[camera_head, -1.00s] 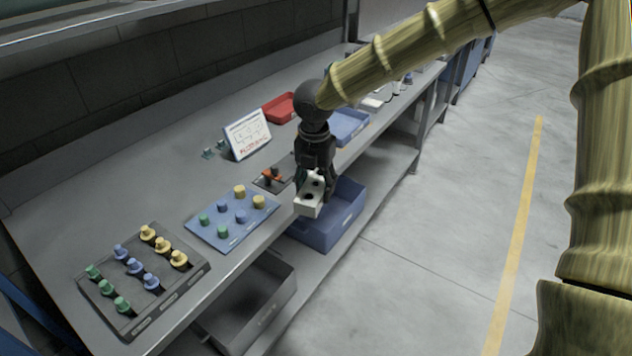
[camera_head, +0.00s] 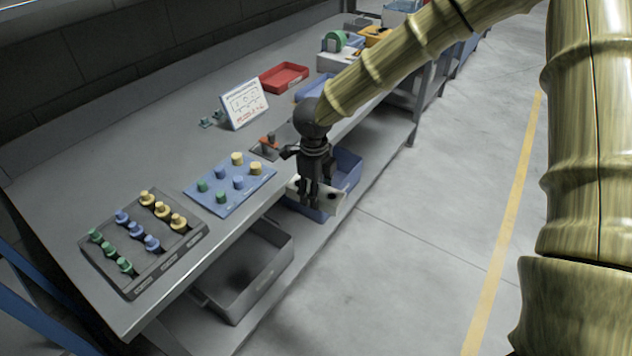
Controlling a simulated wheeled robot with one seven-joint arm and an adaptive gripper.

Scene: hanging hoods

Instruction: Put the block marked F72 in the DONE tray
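My gripper (camera_head: 314,200) points down just off the bench's front edge. It is shut on a pale block (camera_head: 332,203) with dark round holes, held clear of the bench. No F72 marking can be read on it from here. The block and gripper cover part of a blue bin (camera_head: 348,166) on the lower shelf; whether the block is above or in front of it I cannot tell. A red tray (camera_head: 284,78) and a blue tray (camera_head: 312,88) sit on the bench, the blue one partly behind my arm. I cannot read which is the DONE tray.
A grey bin (camera_head: 246,276) stands on the lower shelf. On the bench are a grey rack (camera_head: 122,272) and a blue board (camera_head: 224,205) with coloured knobs, a white sign (camera_head: 244,104) and a small dark plate with orange (camera_head: 266,150). The floor is clear.

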